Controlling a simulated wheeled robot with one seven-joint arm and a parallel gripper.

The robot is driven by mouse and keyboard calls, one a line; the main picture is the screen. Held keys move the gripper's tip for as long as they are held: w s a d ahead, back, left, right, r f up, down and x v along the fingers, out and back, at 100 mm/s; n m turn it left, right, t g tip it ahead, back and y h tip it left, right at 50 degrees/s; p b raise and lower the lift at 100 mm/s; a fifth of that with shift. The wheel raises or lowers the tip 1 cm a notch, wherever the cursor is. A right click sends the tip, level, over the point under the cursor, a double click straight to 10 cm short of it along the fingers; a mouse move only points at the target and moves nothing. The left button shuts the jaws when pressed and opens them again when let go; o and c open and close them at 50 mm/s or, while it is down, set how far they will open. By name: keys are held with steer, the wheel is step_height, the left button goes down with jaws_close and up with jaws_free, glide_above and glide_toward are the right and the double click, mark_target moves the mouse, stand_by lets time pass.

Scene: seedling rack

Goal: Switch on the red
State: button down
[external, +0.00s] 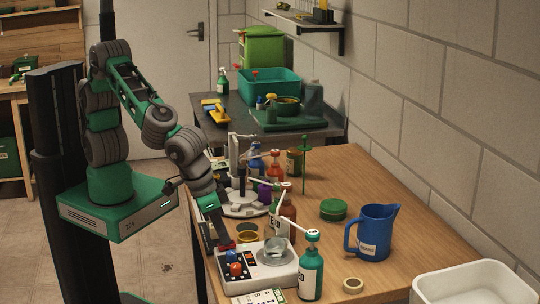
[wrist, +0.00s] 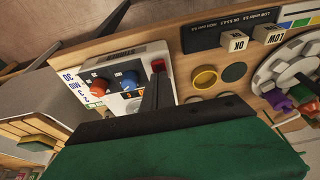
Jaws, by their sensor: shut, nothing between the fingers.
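A white device with a dark front panel (external: 272,270) stands near the front of the wooden bench; it also shows in the wrist view (wrist: 125,56). Its panel bears an orange-red knob (wrist: 99,86), a blue knob (wrist: 129,79) and a small red switch (wrist: 158,65). The knobs also show in the external view, red (external: 236,269) and blue (external: 232,255). My gripper (wrist: 160,78) is shut and empty, its dark fingers pointing at the panel. The tips appear right beside the red switch; I cannot tell whether they touch it or which way it is set.
A green bottle (external: 311,272) and a glass beaker (external: 275,247) crowd the device. A yellow ring (wrist: 204,77) and a dark disc (wrist: 234,72) lie beside it. A blue jug (external: 376,232) and a white basin (external: 470,282) stand further right. Bare bench lies behind the jug.

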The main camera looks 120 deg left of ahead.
stand_by(0.3)
steer(key=shift+r, duration=0.35)
step_height(320, 180, up, 3)
steer(key=p, duration=0.2)
steer(key=shift+d+r+p, duration=0.1)
steer(key=shift+p, duration=0.2)
steer(key=s+d+v, duration=0.1)
steer(key=v, duration=0.9)
steer(key=shift+s+d+f+b, duration=0.25)
steer(key=shift+s+f+b, duration=0.1)
steer(key=shift+b, duration=0.05)
